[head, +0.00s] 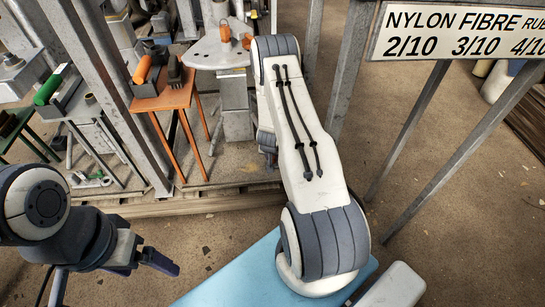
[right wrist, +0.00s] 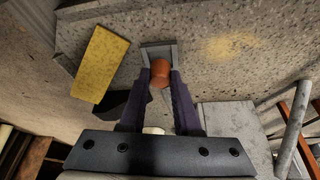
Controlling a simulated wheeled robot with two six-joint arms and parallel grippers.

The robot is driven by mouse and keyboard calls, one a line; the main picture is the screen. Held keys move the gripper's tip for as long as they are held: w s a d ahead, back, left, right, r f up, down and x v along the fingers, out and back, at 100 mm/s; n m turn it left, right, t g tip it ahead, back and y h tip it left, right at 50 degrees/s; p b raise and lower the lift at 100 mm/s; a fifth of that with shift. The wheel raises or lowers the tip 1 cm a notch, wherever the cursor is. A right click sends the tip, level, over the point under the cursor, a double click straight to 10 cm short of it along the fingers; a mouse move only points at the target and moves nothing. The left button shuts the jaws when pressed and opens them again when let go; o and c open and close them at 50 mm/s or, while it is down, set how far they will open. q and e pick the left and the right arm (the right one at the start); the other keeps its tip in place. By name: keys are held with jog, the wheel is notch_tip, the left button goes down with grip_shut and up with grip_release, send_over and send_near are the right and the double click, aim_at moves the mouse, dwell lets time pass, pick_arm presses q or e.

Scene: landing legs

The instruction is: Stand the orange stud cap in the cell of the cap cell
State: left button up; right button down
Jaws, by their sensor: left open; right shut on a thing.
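The orange stud cap (right wrist: 160,70) is between the purple fingertips of my right gripper (right wrist: 160,82) in the right wrist view. The grey square cap cell (right wrist: 151,47) shows just beyond it, on a speckled grey surface. The cap overlaps the near part of the cell in this view; I cannot tell if it is inside or above it. In the head view my right arm hides its own gripper. My left gripper (head: 160,262) is open and empty at the lower left, over the floor, far from the cap.
A yellow block (right wrist: 101,64) lies left of the cell. A sign (head: 458,32) on metal legs stands at right.

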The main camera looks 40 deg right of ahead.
jog(key=shift+f+b, duration=0.45)
jog(key=shift+f, duration=0.35)
jog(key=c, duration=0.5)
grip_release()
jog(key=shift+c, duration=0.2)
jog(key=shift+r, duration=0.1)
jog(key=p+v, duration=0.5)
jog(key=v, duration=0.5)
jog(key=shift+a+r, duration=0.1)
jog(key=shift+a, duration=0.05)
